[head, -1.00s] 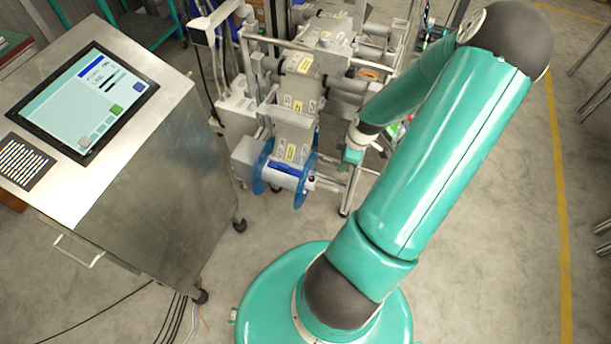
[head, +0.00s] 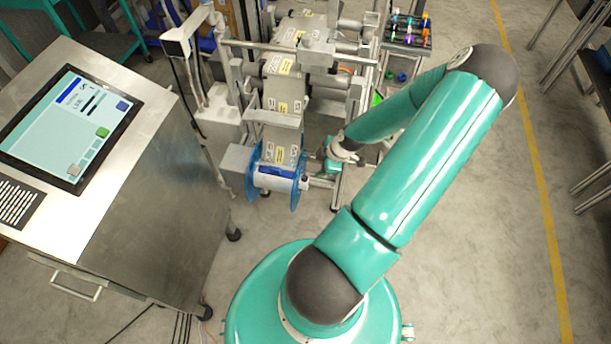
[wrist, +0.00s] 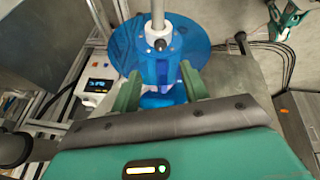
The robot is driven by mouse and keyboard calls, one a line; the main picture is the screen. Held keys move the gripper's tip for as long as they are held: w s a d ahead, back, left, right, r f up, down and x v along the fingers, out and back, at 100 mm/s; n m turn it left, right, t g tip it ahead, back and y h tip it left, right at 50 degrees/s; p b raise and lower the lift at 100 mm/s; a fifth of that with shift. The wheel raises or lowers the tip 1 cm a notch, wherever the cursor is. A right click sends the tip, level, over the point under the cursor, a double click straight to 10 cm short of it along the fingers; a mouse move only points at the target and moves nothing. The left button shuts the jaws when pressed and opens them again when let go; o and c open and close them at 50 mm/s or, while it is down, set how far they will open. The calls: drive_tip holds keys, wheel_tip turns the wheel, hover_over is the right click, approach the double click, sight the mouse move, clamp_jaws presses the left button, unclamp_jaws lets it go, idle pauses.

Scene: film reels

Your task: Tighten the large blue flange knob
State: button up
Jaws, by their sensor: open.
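The large blue flange (wrist: 122,46) is a translucent disc around a metal shaft in the wrist view. A blue block-like part, which looks like the flange knob (wrist: 162,72), sits below the shaft hub on its face. My gripper (wrist: 160,74) is open, with one green finger on each side of this blue part. I cannot tell whether either finger touches it. The lower end of the blue part is partly hidden by my gripper body. In the head view, the flange (head: 296,183) is on the right end of the reel, and my gripper (head: 326,163) is just to its right.
A steel console (head: 150,190) with a touch screen (head: 68,125) stands to the left. The film machine's frame (head: 338,190) rises close to my gripper. A dark tray of coloured items (head: 408,32) is at the back. The floor to the right is open.

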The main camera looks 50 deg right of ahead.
sight(305, 178)
drive_tip(key=x, duration=1.1)
drive_tip(key=shift+a, duration=0.15)
clamp_jaws()
